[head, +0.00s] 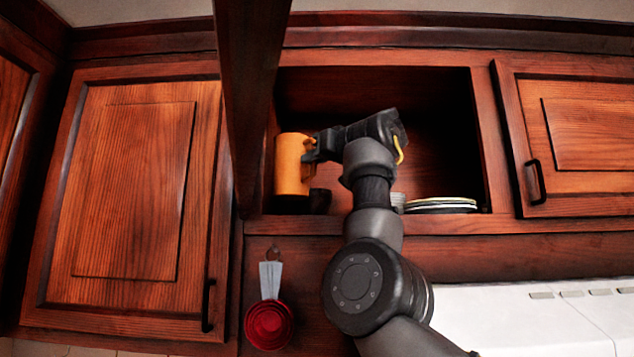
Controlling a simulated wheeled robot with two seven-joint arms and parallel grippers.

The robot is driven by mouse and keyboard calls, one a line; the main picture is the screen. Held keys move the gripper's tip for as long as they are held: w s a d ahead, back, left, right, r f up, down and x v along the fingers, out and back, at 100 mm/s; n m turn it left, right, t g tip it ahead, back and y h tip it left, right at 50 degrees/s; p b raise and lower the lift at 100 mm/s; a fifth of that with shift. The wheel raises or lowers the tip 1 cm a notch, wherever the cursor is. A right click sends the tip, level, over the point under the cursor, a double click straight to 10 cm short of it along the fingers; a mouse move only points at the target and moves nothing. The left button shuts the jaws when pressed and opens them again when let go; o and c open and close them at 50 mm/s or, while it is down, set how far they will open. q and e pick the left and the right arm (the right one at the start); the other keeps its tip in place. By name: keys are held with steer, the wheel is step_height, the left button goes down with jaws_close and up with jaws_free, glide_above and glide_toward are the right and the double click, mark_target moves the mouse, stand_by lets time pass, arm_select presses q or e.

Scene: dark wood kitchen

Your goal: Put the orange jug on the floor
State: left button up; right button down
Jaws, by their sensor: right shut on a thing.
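My right gripper (311,150) reaches into the cabinet from below right and is shut on the right side of the jug, where a handle seems to be. The fingertips are small and partly hidden against the jug. I cannot tell whether the jug's base touches the shelf. My left gripper is not in view. No open floor shows clearly.
The open cabinet door (246,90) stands edge-on just left of the jug. Stacked plates (440,205) lie on the shelf to the right. A dark object (319,201) sits beside the jug's base. Red measuring cups (269,325) hang below. A white appliance (510,325) is at lower right.

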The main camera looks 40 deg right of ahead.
mark_target(306, 183)
steer(key=shift+w+d+f, duration=0.15)
steer(key=shift+d+f, duration=0.2)
steer(key=shift+d, duration=0.05)
steer(key=shift+s+d+f+p, duration=0.1)
steer(key=shift+s+f+p, duration=0.3)
steer(key=shift+s+f, duration=0.3)
steer(key=shift+w+d+f, duration=0.1)
steer(key=shift+w+f, duration=0.15)
steer(key=shift+f, duration=0.3)
steer(key=shift+w+d+f, duration=0.1)
steer(key=shift+w+f, duration=0.15)
steer(key=shift+f, duration=0.25)
steer(key=shift+s+f+p, duration=0.2)
steer(key=shift+f+p, duration=0.15)
steer(key=shift+s, duration=0.2)
steer(key=shift+s+r, duration=0.1)
steer(key=shift+a, duration=0.1)
steer(key=shift+f, duration=0.2)
steer(key=c, duration=1.9)
jaws_free()
steer(key=shift+w, duration=0.2)
steer(key=o, duration=0.4)
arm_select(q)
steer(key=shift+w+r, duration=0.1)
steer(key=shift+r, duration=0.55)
arm_select(e)
steer(key=shift+s, duration=0.15)
